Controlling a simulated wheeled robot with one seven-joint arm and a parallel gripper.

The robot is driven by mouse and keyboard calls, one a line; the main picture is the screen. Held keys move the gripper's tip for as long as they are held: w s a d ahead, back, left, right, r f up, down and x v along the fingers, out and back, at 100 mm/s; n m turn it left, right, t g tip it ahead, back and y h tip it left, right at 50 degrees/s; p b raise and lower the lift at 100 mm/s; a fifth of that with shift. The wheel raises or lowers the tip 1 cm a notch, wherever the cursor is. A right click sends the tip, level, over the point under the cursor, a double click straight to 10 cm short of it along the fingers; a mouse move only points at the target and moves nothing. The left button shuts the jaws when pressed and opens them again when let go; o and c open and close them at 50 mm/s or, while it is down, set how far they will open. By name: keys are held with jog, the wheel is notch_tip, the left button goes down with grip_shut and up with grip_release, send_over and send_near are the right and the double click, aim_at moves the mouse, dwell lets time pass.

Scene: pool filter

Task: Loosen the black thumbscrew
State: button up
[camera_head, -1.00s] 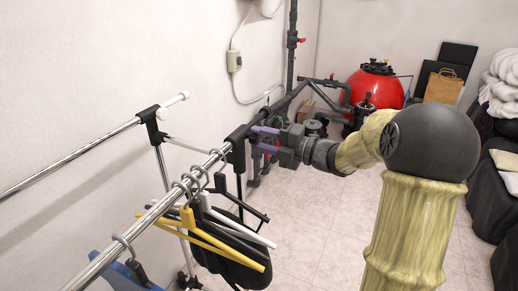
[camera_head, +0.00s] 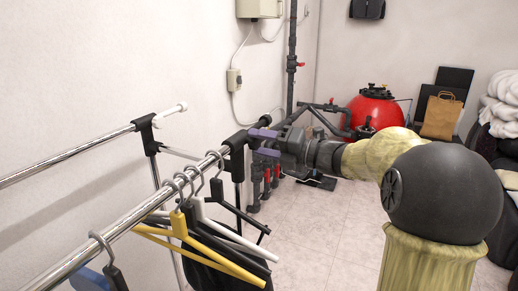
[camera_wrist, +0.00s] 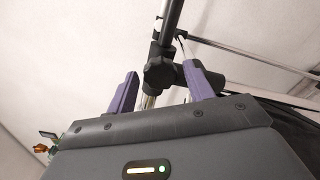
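In the wrist view the black thumbscrew (camera_wrist: 158,75), a lobed knob, sits on a black clamp joint of the clothes rack. My gripper (camera_wrist: 160,69) is open, with one purple finger to each side of the knob. Whether either finger touches it I cannot tell. In the head view my gripper (camera_head: 265,143) reaches from the right to the black rack joint (camera_head: 237,142) at the far end of the chrome rail (camera_head: 140,209). The thumbscrew is not clearly visible there.
Yellow, white and black hangers (camera_head: 184,232) hang on the near rail. A second rail (camera_head: 65,160) runs along the wall at left. Behind stand dark pipes and a red filter tank (camera_head: 375,110). The tiled floor (camera_head: 310,225) between is clear.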

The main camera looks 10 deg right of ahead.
jog(key=b+v, duration=0.2)
jog(key=v, duration=0.4)
dwell(0.5)
jog(key=shift+s+d, duration=0.1)
jog(key=v, duration=1.7)
jog(key=shift+d, duration=0.15)
